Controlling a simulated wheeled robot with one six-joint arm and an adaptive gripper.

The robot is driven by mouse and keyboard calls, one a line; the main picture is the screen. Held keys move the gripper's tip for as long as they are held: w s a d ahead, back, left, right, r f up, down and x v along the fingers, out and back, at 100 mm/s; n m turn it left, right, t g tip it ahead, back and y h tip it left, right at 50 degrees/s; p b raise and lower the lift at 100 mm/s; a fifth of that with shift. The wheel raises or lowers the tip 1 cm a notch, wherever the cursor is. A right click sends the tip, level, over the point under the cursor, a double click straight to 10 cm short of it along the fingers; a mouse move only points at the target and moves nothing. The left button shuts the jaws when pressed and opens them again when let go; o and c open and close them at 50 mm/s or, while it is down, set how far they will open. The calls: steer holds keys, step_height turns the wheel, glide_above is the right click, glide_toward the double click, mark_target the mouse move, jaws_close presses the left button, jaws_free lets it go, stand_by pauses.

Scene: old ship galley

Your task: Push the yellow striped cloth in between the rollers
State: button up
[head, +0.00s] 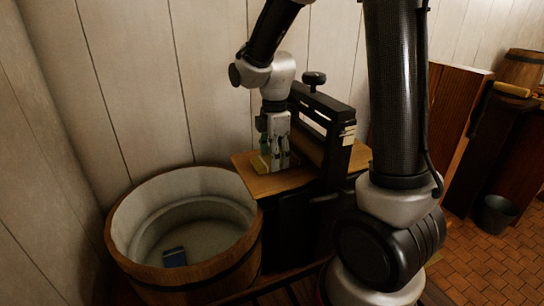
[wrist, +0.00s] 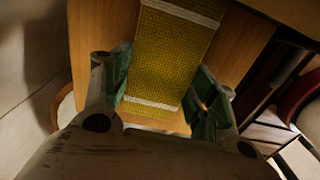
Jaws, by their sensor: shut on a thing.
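The yellow striped cloth (wrist: 172,45) lies on a wooden board (wrist: 100,25) in the wrist view, yellow with white stripes near its ends. In the head view only a small yellow part of it (head: 260,164) shows beside my gripper (head: 279,164). My gripper is low over the board, with its green-padded fingers (wrist: 162,92) on either side of the cloth, shut on it. The rollers (head: 309,146) sit in a dark upright frame just right of my gripper, partly hidden by the frame and my arm. The gap between them cannot be made out.
A round wooden tub (head: 120,235) stands at the left, with a blue object (head: 175,257) inside. A dark knob (head: 314,79) tops the roller frame. A plank wall (head: 130,90) is close behind. A bucket (head: 494,214) stands on the tiled floor at right.

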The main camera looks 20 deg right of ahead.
steer(key=shift+d, duration=0.25)
steer(key=o, duration=1.2)
steer(key=shift+c, duration=0.2)
steer(key=shift+a, duration=0.1)
